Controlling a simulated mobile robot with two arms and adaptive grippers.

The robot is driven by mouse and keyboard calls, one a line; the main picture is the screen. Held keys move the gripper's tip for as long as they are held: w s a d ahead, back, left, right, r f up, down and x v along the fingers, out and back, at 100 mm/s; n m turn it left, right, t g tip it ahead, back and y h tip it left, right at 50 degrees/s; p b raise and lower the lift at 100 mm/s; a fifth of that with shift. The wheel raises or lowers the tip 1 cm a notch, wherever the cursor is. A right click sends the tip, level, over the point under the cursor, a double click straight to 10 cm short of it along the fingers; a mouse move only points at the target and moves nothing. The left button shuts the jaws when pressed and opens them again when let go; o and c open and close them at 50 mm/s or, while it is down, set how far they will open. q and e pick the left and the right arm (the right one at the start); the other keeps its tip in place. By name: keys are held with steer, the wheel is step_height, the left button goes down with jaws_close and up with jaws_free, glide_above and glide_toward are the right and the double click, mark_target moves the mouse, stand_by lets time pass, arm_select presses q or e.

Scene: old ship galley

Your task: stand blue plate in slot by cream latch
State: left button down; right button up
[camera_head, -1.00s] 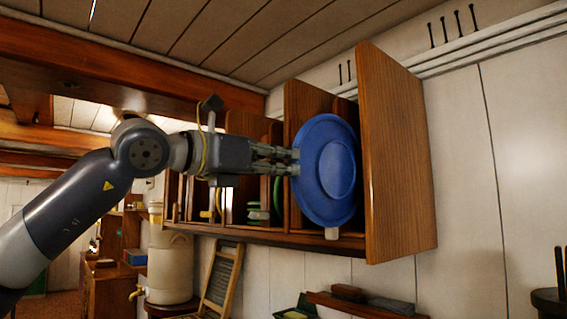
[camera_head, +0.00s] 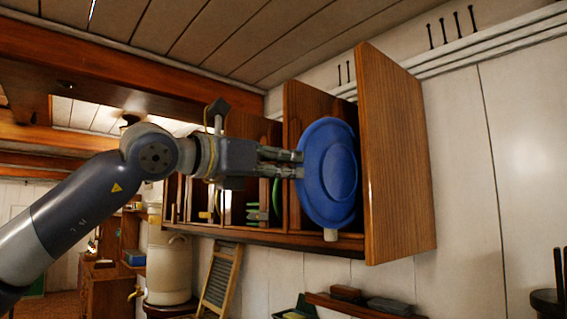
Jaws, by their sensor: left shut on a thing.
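The blue plate (camera_head: 330,172) stands upright at the front of the rightmost slot of the wooden wall rack (camera_head: 395,160), next to the rack's tall right end panel. My left gripper (camera_head: 300,164) comes in from the left and is shut on the plate's left edge. A small cream latch (camera_head: 330,235) shows just under the plate, at the rack's bottom rail. The plate hides most of the slot, so I cannot tell how deep it sits. My right gripper is not in view.
Slots further left hold green dishes (camera_head: 276,198). Below the rack are a washboard (camera_head: 220,277), a cream crock (camera_head: 170,268) and a small shelf with blocks (camera_head: 365,305). The wall to the right of the rack is bare, with hooks (camera_head: 452,27) high up.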

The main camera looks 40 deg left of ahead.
arm_select(q)
steer(key=shift+w+d+p, duration=0.1)
steer(key=shift+w+p, duration=0.2)
steer(key=shift+w, duration=1.1)
steer(key=shift+w+d+p, duration=0.15)
steer(key=shift+w+p, duration=0.2)
steer(key=shift+w, duration=1.35)
steer(key=shift+w, duration=0.75)
steer(key=shift+w+d+p, duration=0.2)
steer(key=shift+w+p, duration=0.25)
steer(key=shift+w, duration=1.05)
steer(key=shift+w+d+p, duration=0.15)
steer(key=shift+w+p, duration=0.3)
steer(key=shift+w, duration=1)
steer(key=shift+f, duration=0.2)
steer(key=shift+w+f+b, duration=0.15)
steer(key=shift+f+b, duration=0.4)
steer(key=shift+b, duration=0.2)
